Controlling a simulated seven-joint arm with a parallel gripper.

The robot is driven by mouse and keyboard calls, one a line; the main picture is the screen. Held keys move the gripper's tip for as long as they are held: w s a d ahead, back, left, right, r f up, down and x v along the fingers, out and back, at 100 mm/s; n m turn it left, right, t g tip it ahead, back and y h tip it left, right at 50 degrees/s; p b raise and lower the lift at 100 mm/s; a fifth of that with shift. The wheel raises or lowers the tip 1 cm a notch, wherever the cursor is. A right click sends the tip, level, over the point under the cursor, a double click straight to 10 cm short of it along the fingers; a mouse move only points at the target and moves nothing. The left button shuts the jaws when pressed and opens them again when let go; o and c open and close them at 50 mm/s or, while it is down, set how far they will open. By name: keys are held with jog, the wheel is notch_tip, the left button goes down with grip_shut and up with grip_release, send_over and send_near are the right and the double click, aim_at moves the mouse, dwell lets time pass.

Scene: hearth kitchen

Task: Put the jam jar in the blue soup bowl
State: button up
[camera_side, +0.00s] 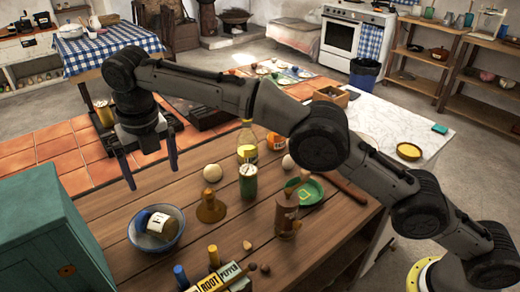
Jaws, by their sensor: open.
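The blue soup bowl (178,239) stands on the wooden table at the lower left. A dark brown jar with a white label (158,223), which looks like the jam jar, lies tilted inside the bowl. One end of it rests near the bowl's rim. My gripper (152,178) is open and empty, pointing down above and behind the bowl. Its two fingers are wide apart and touch neither the jar nor the bowl.
A teal cabinet (45,240) stands left of the bowl. A brown stopper-shaped piece (211,209), a green tin (248,181) and a wooden mill (287,214) stand to the right. Bare table lies between.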

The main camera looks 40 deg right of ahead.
jog(key=s+d+r+m+t, duration=0.1)
jog(key=s+d+r+m, duration=0.4)
jog(key=d, duration=0.3)
jog(key=s+d+r+m, duration=0.2)
jog(key=d+r+m, duration=0.2)
jog(key=d+m, duration=0.35)
jog(key=s+d+r+m+t, duration=0.1)
jog(key=s+d+r+m, duration=0.35)
jog(key=d, duration=0.35)
jog(key=s+d+f+m, duration=0.3)
jog(key=s+m, duration=0.3)
jog(key=s, duration=0.2)
jog(key=s+d+f+m+t, duration=0.1)
jog(key=s+d+f+m, duration=0.3)
jog(key=s+d+m, duration=0.1)
jog(key=s+d+f+m, duration=0.3)
jog(key=s+d+m, duration=0.1)
jog(key=s+m, duration=0.4)
jog(key=s, duration=0.2)
jog(key=shift+s+d+f+t, duration=0.25)
jog(key=shift+s+f+t, duration=0.05)
jog(key=shift+s+t, duration=0.1)
